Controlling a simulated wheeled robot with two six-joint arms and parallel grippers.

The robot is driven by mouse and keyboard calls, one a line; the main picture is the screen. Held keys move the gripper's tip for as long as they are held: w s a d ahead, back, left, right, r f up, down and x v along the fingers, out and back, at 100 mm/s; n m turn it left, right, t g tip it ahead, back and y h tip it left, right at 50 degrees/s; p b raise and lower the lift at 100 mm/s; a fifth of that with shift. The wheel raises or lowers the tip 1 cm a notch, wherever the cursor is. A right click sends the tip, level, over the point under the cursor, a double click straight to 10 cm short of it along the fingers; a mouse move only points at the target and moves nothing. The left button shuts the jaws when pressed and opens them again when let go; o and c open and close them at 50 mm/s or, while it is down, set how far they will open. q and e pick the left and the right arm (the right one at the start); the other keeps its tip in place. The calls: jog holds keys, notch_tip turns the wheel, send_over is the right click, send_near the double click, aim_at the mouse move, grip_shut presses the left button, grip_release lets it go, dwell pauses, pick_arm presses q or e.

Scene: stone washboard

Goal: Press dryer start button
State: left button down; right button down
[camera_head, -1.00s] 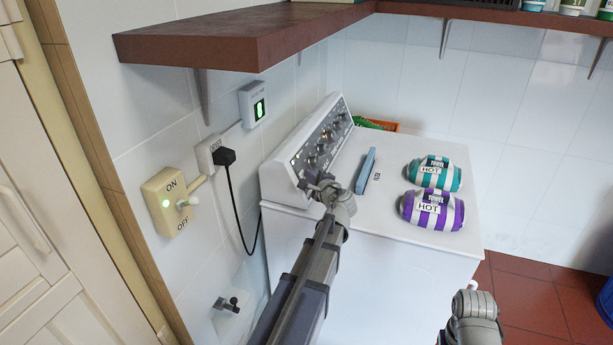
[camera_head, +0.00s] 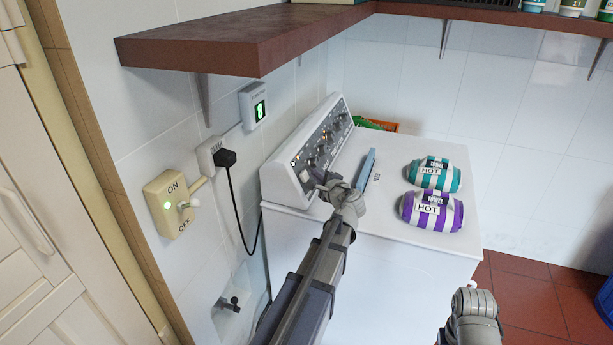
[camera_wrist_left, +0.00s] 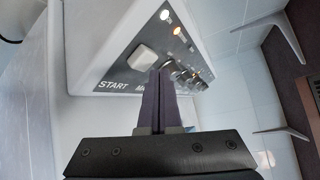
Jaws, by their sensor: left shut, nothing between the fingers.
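The dryer (camera_head: 400,262) is a white box with a slanted dark control panel (camera_head: 325,140) at its left back. In the left wrist view, the white square start button (camera_wrist_left: 142,57) stands out from the panel beside the word START. My left gripper (camera_head: 322,183) is at the near end of the panel. Its fingers (camera_wrist_left: 163,72) are shut and empty. Of my right arm, only a link shows at the lower right.
A brown shelf (camera_head: 250,38) overhangs from the wall. A cream ON/OFF switch (camera_head: 168,205) and black plug (camera_head: 226,158) are at left.

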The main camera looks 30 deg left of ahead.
pick_arm(q)
jog(key=d, duration=0.1)
jog(key=d+r+p, duration=0.1)
jog(key=d, duration=0.1)
jog(key=w+d+r+p, duration=0.1)
jog(key=shift+d+r, duration=0.1)
jog(key=shift+d, duration=0.15)
dwell(1.2)
jog(key=s+d+f+n+g+h, duration=0.2)
jog(key=s+d+f+g+h, duration=0.1)
jog(key=s+d, duration=0.6)
jog(key=s+d+f+n+g+h, duration=0.3)
jog(key=s+d+f, duration=0.5)
jog(key=d, duration=0.6)
jog(key=s+d+f+n+g+h, duration=0.2)
jog(key=s+d+f+h, duration=0.3)
jog(key=s+d, duration=0.4)
jog(key=d+f, duration=0.1)
jog(key=d, duration=0.2)
jog(key=shift+s+n+g+h, duration=0.3)
jog(key=shift+g, duration=0.1)
